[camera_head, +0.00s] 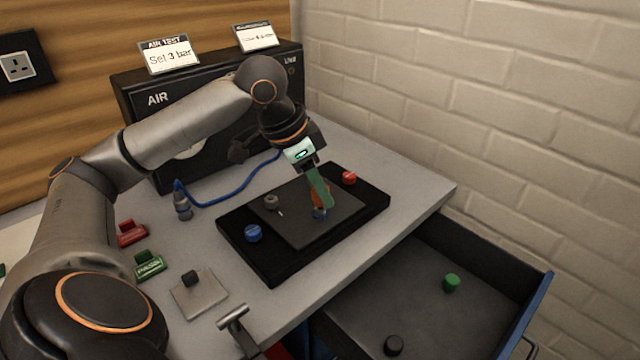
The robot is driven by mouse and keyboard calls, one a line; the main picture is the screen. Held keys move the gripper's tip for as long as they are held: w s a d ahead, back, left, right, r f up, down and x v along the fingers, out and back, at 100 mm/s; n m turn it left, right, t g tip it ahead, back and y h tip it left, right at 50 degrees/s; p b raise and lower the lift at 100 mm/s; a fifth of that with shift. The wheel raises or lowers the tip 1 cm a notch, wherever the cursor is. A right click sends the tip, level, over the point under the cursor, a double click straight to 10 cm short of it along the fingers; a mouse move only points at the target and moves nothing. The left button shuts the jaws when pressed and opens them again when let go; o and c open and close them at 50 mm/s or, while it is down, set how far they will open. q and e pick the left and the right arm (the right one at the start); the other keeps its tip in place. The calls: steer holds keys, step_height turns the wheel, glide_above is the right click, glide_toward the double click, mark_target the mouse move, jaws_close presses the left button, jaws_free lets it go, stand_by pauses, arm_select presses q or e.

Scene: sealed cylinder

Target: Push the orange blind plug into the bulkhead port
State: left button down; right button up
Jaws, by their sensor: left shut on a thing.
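My left gripper (319,200) reaches down over the black fixture block (265,265) with its grey plate (320,233). Its fingers are shut on the orange blind plug (316,195), which is mostly hidden between them. The bulkhead port cannot be made out clearly under the gripper. A grey fitting (271,202) stands on the plate, a blue knob (253,233) at the block's left and a red one (348,178) at its back right. My right gripper is not in view.
A black AIR box (150,97) stands behind, with a blue hose (228,196) on the table. Red (131,233) and green (150,265) pieces lie left. An open drawer (430,315) at right holds a green cap (451,282) and a black one (393,345).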

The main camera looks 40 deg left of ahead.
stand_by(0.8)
arm_select(q)
steer(key=shift+p, duration=0.4)
steer(key=shift+f+b, duration=0.35)
steer(key=shift+f, duration=0.25)
steer(key=c, duration=0.6)
jaws_free()
steer(key=shift+o, duration=0.7)
